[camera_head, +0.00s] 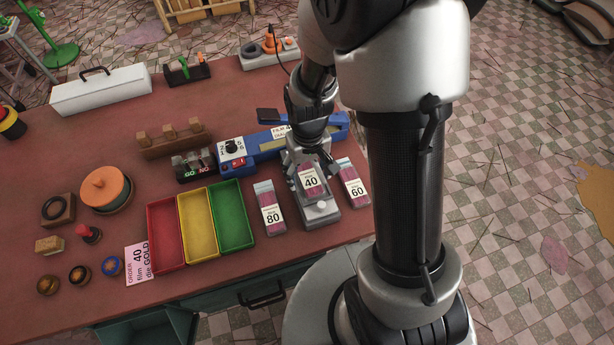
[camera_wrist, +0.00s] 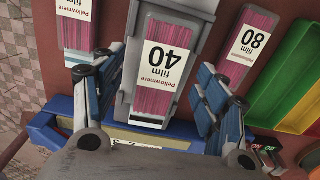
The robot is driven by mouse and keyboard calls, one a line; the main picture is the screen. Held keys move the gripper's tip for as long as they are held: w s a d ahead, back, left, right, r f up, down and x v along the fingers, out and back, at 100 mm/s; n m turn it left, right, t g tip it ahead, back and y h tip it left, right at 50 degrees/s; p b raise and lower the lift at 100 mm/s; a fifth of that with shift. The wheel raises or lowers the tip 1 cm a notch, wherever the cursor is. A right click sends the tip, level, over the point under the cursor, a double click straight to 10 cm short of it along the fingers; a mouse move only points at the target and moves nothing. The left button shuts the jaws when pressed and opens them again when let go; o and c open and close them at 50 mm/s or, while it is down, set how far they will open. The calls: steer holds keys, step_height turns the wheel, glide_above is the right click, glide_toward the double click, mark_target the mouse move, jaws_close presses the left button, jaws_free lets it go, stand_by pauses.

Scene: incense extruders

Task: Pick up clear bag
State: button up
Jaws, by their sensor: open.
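A clear bag of pink sticks with a white "40" film label (camera_head: 311,182) lies on a grey metal stand (camera_head: 322,213) at the table's front. In the wrist view the same bag (camera_wrist: 152,103) lies between my fingers. My gripper (camera_head: 308,168) is open above the bag's far part, one finger on each side. In the wrist view my gripper (camera_wrist: 155,85) has blue-grey finger pads apart from the bag, with nothing held. Similar bags marked "80" (camera_head: 269,208) and "60" (camera_head: 352,183) lie on either side of the stand.
Red, yellow (camera_head: 199,225) and green trays stand left of the bags. A blue film sealer (camera_head: 265,145) sits just behind the stand. A pink order card (camera_head: 139,263) reads 40 film, die gold. A white toolbox (camera_head: 100,90) stands at the back left.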

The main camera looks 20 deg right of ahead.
steer(key=shift+f, duration=0.2)
steer(key=c, duration=1.2)
steer(key=shift+o, duration=0.2)
steer(key=shift+r, duration=0.1)
